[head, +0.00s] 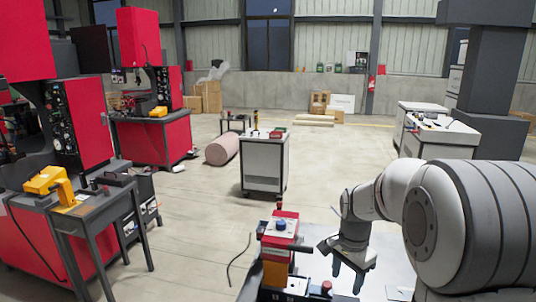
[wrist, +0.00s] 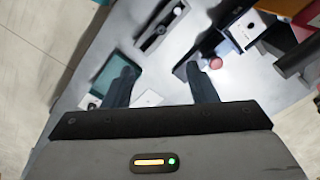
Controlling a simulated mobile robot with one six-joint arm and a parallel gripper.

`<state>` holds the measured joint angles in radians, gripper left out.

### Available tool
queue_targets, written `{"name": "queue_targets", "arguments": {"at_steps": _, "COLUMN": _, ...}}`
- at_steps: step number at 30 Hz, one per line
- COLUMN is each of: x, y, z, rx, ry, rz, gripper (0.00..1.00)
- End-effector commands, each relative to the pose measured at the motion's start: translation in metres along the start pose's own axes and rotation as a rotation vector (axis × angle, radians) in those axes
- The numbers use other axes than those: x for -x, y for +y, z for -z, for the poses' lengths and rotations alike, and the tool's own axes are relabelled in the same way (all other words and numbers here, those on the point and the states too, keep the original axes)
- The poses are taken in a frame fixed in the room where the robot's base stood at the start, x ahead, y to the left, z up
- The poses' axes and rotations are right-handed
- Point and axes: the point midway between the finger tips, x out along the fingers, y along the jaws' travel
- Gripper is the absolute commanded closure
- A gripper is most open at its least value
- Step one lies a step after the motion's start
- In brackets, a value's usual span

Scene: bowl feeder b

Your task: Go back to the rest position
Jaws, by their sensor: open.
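My gripper (head: 348,277) hangs at the end of my bent arm at the lower right of the head view, fingers pointing down over a pale worktable (head: 391,265). In the wrist view my gripper (wrist: 160,74) is open, its two dark fingers spread apart with nothing held between them. The tabletop shows below them. A teal tray (wrist: 107,80) lies by the left finger, partly hidden by it. A small round reddish knob (wrist: 215,62) is just right of the right finger.
A red and orange device (head: 278,240) stands on the table left of my gripper. A dark elongated fixture (wrist: 160,27) lies ahead of the fingers. A white cabinet (head: 264,168) stands beyond the table. Red machines (head: 153,140) line the left, with open floor between.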

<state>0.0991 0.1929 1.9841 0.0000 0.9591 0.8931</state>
Motion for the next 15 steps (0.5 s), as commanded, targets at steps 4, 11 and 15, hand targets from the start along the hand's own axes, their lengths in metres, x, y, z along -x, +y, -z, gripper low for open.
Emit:
{"name": "queue_targets", "arguments": {"at_steps": 4, "x": 0.0, "y": 0.011, "z": -0.012, "rx": 0.076, "ry": 0.015, "rz": 0.017, "gripper": 0.48}}
{"name": "queue_targets", "arguments": {"at_steps": 11, "x": 0.001, "y": 0.031, "z": -0.035, "rx": 0.226, "ry": 0.041, "rz": 0.042, "gripper": 0.48}}
{"name": "queue_targets", "arguments": {"at_steps": 15, "x": -0.001, "y": 0.049, "z": -0.054, "rx": 0.351, "ry": 0.066, "rz": 0.061, "gripper": 0.48}}
